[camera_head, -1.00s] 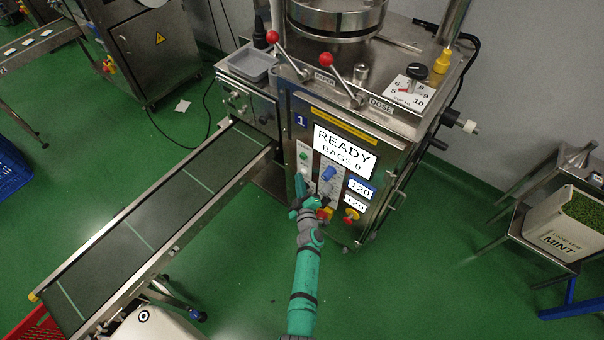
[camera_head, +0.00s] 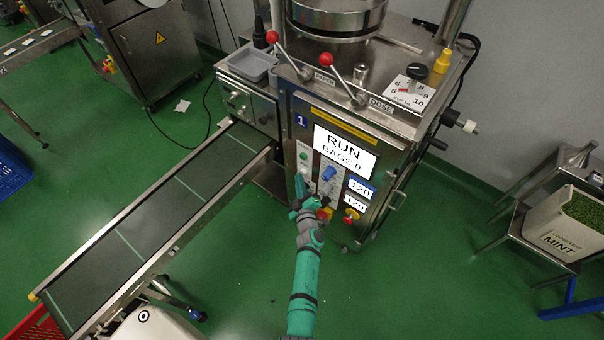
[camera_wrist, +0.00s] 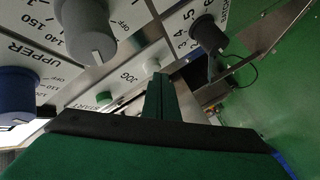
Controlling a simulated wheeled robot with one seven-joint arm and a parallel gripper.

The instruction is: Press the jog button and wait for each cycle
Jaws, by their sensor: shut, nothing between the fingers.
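The packing machine's panel (camera_head: 335,185) is in the middle of the head view. Its screen (camera_head: 344,148) reads "RUN" and "BAGS 0". My gripper (camera_head: 299,186) is shut and empty in front of the panel's lower left. In the wrist view my gripper's closed green fingers (camera_wrist: 160,84) point at a pale round button (camera_wrist: 152,65) beside the "JOG" label (camera_wrist: 127,77). The fingertips overlap the button's lower edge; I cannot tell if they touch it. A green start button (camera_wrist: 104,97) is just left of the fingers.
Grey (camera_wrist: 85,27) and blue (camera_wrist: 18,90) temperature knobs and a black dial (camera_wrist: 207,34) stand out from the panel close to my gripper. A red and yellow switch (camera_head: 351,216) is to the right. The conveyor (camera_head: 150,215) runs down left; green floor (camera_head: 420,270) is clear at right.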

